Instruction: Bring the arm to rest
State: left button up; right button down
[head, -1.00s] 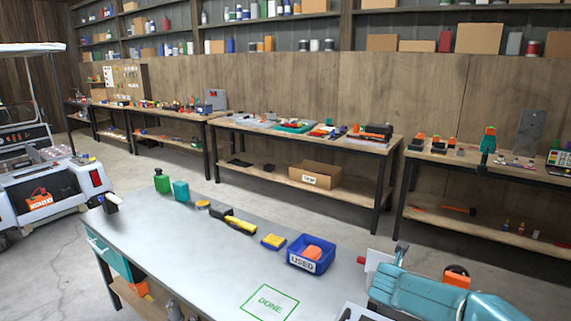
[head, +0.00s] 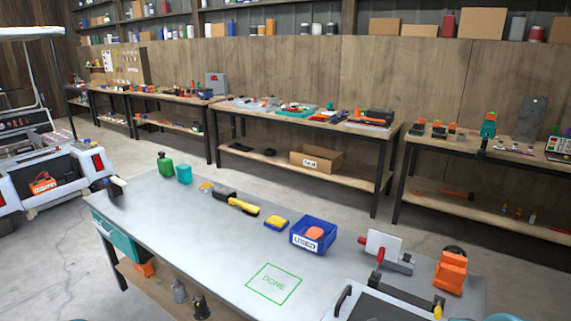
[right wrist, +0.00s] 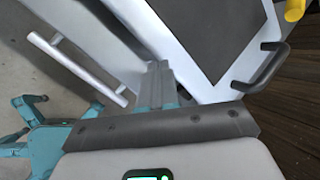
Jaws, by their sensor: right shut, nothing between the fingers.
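My left gripper is in neither current view.
A white cart (head: 60,165) stands at left. Concrete floor lies between the bench and back tables (head: 300,172).

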jog(key=s+a+f+n+g+y, duration=0.1)
jog(key=s+a+f+n, duration=0.25)
jog(key=s+n, duration=0.2)
jog(key=s+a+f+n+g+y, duration=0.1)
jog(key=s+a+f+n+y, duration=0.1)
jog(key=s+f+n, duration=0.4)
jog(key=s+a+r+n+g+y, duration=0.1)
jog(key=s+a+n+y, duration=0.1)
jog(key=s+a+n, duration=0.2)
jog(key=s+a+r+n+g+y, duration=0.1)
jog(key=s+a+n, duration=0.4)
jog(key=s+n, duration=0.6)
jog(key=shift+s+n+g+y, duration=0.15)
jog(key=shift+n+g+y, duration=0.35)
jog(key=shift+n, duration=0.65)
jog(key=shift+a, duration=0.1)
